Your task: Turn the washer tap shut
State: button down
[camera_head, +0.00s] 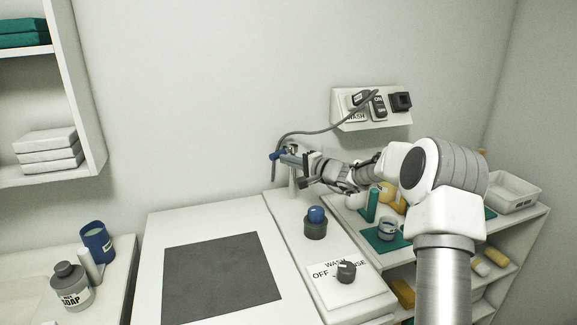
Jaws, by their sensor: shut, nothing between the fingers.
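The washer tap (292,180) appears as a pale upright post at the back of the narrow white counter, against the wall. A small blue lever or handle (276,155) sticks out to the left at its top. My gripper (306,171) is shut and empty. It reaches in from the right at the height of the tap's top and overlaps it in the picture. I cannot tell whether it touches the tap. My gripper and wrist hide part of the tap's head.
A wall panel (351,122) with switches and a grey cord (325,132) is above. A dark green pot with a blue ball (316,214) and a dial (346,271) are in front. The dark mat (220,278) is clear.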

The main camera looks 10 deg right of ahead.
aim_at(276, 157)
jog(key=shift+w+a+f+m+t+h+b, duration=0.25)
jog(key=shift+a+m+t+h+b, duration=0.3)
jog(key=shift+b, duration=2.8)
jog(key=shift+w+a+r+m+h+b, duration=0.2)
jog(key=shift+w+a+m+h+b, duration=0.6)
jog(key=shift+b, duration=3.15)
jog(key=shift+w+a+r, duration=0.1)
jog(key=shift+w+a, duration=0.05)
jog(key=shift+a, duration=0.05)
